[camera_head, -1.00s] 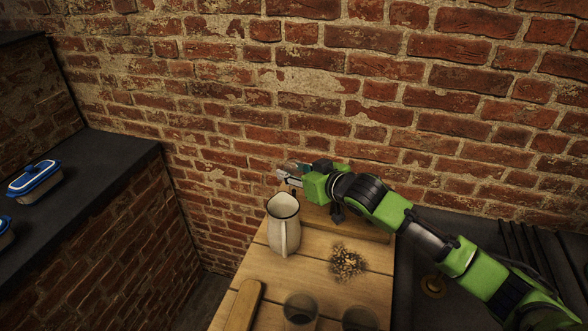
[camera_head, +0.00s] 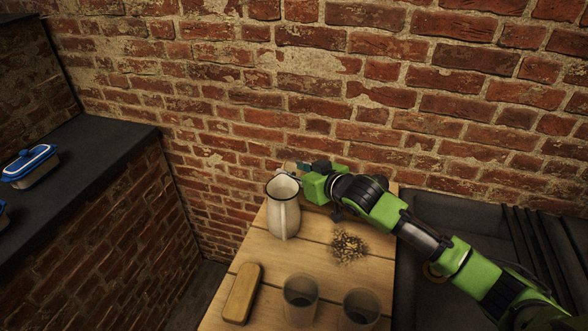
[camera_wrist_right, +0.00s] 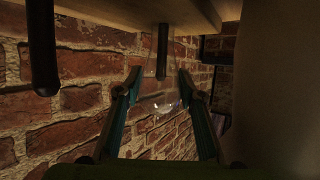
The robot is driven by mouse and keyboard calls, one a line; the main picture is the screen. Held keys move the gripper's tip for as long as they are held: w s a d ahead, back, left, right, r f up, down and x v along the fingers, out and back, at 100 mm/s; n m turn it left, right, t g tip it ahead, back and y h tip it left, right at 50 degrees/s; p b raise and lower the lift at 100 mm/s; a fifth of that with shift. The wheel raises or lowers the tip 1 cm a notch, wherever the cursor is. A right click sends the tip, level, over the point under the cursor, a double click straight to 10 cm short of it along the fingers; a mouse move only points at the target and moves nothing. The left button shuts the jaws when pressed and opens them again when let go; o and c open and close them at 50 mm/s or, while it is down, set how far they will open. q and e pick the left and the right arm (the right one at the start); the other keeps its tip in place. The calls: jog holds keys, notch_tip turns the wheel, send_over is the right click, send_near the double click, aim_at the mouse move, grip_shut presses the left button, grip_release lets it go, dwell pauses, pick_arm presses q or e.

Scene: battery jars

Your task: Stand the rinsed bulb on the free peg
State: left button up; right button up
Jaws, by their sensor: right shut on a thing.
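My right gripper (camera_head: 289,168) is just behind the white pitcher's rim, near the brick wall, its fingers partly hidden. In the right wrist view it is shut on a clear glass bulb (camera_wrist_right: 163,103), with one finger on each side. The bulb's rounded end points down in that picture. A dark peg (camera_wrist_right: 161,66) comes from the wooden board (camera_wrist_right: 110,8) at the top of that view. It shows through the glass; I cannot tell whether it is inside the bulb or behind it. A second dark peg (camera_wrist_right: 42,55) is bare at the left. My left gripper is not in view.
The white pitcher (camera_head: 284,214) stands close to the right gripper on the wooden table (camera_head: 315,258). Dark crumbs (camera_head: 348,247), a tan block (camera_head: 242,292) and two glass jars (camera_head: 300,300) (camera_head: 361,309) are nearer. A blue-lidded box (camera_head: 30,164) sits on the left counter.

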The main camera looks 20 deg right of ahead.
dwell(0.3)
jog(key=o, duration=0.9)
